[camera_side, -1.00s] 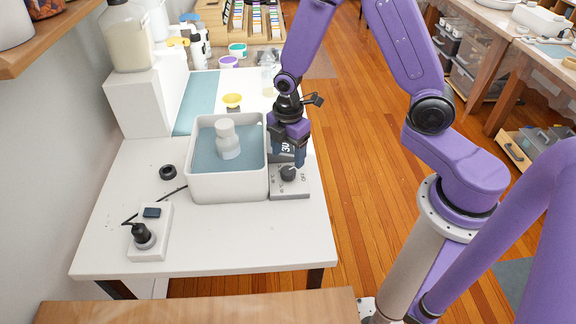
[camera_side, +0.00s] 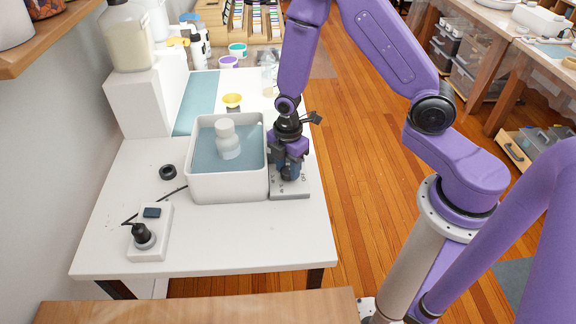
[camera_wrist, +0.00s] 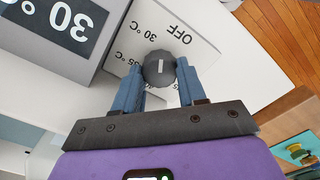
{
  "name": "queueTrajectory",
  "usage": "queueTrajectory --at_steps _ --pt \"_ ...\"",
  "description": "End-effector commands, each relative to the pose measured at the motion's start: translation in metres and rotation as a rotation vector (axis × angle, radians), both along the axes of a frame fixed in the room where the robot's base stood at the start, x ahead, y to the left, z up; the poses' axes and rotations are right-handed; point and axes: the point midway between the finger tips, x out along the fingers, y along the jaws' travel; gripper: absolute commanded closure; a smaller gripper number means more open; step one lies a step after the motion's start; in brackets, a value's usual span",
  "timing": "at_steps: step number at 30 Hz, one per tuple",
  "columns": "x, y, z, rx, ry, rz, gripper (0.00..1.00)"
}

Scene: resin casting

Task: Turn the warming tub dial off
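The warming tub (camera_side: 228,188) is a white box of bluish water with a white-capped bottle (camera_side: 228,140) in it. Its control box stands on the right on a grey plate (camera_side: 290,194). In the wrist view, the dark grey round dial (camera_wrist: 160,68) has a white pointer line, roughly upright in the picture, towards the 30 °C mark. The OFF mark (camera_wrist: 180,32) lies to its upper right. The display (camera_wrist: 60,22) reads 30 °C, upside down. My gripper (camera_wrist: 160,66) has its blue fingers on either side of the dial, very close to it; I cannot tell whether they touch.
A yellow cup (camera_side: 232,100) and several tubs and bottles stand behind. The table front is clear. The tub wall is close to the left of my gripper.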

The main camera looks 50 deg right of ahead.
Motion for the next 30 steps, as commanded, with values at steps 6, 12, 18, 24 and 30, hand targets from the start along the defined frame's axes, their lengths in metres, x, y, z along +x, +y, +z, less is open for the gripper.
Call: queueTrajectory --at_steps 6,12,18,24,30 --pt "0.0 0.0 0.0002 0.0 0.0 -0.006 0.9" --pt "0.0 0.0 0.0003 0.0 0.0 -0.063 0.89" --pt "0.0003 0.0 0.0005 0.0 0.0 -0.186 0.89" --pt "0.0004 -0.0002 0.0005 0.0 0.0 -0.327 0.89" --pt "0.0005 -0.0001 0.0006 0.0 -0.001 -0.441 0.89"
